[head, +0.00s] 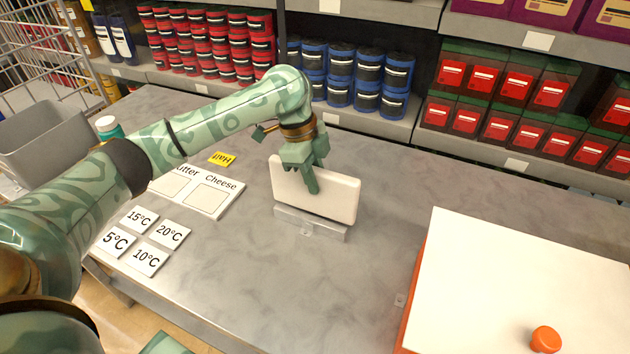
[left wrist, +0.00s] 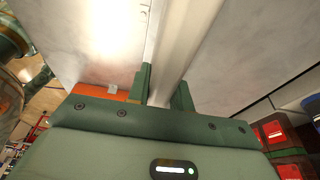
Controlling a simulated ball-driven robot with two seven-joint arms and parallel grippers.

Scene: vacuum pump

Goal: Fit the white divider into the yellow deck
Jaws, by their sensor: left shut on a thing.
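The white divider (head: 330,192) is a flat rounded panel standing on edge, its lower edge at a low grey holder (head: 318,225) on the table. I cannot tell whether it still rests in that holder. My left gripper (head: 311,176) reaches down from above and is shut on the divider's top edge. In the left wrist view the divider (left wrist: 182,42) shows nearly edge-on between the two green fingers (left wrist: 163,90). I see no deck that is clearly yellow. My right gripper is not in view.
An orange box with a white top (head: 510,275) and an orange knob (head: 545,339) stands at the right. Temperature cards (head: 146,261) and a Butter/Cheese board (head: 208,199) lie at the left. Stocked shelves (head: 375,123) line the back. Grey table between holder and box is clear.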

